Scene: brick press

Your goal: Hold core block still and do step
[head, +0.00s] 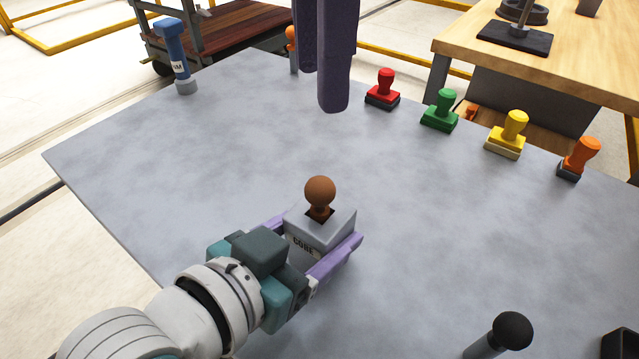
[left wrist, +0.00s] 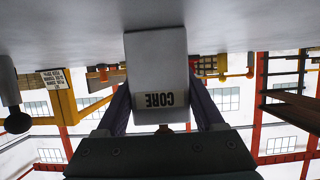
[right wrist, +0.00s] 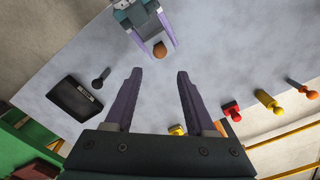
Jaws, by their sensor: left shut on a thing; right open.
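The grey core block (head: 303,231) stands on the grey table, its CORE label facing my left wrist. A brown ball-topped peg (head: 320,191) stands in the square hole in its top. My left gripper (head: 322,238) is shut on the block, one finger along each side. In the left wrist view the block (left wrist: 155,70) appears upside down between the fingers. My right gripper (head: 321,88) is open and empty, hanging above the table beyond the block. In the right wrist view its fingers (right wrist: 158,75) are apart, and the brown ball (right wrist: 160,50) shows beyond them.
Red (head: 383,91), green (head: 440,112), yellow (head: 507,135) and orange (head: 578,160) stamp-like handles line the far right edge. A blue upright tool (head: 176,58) stands far left. A black ball handle (head: 511,330) is at lower right, near a dark tray (right wrist: 75,100). The table's middle is clear.

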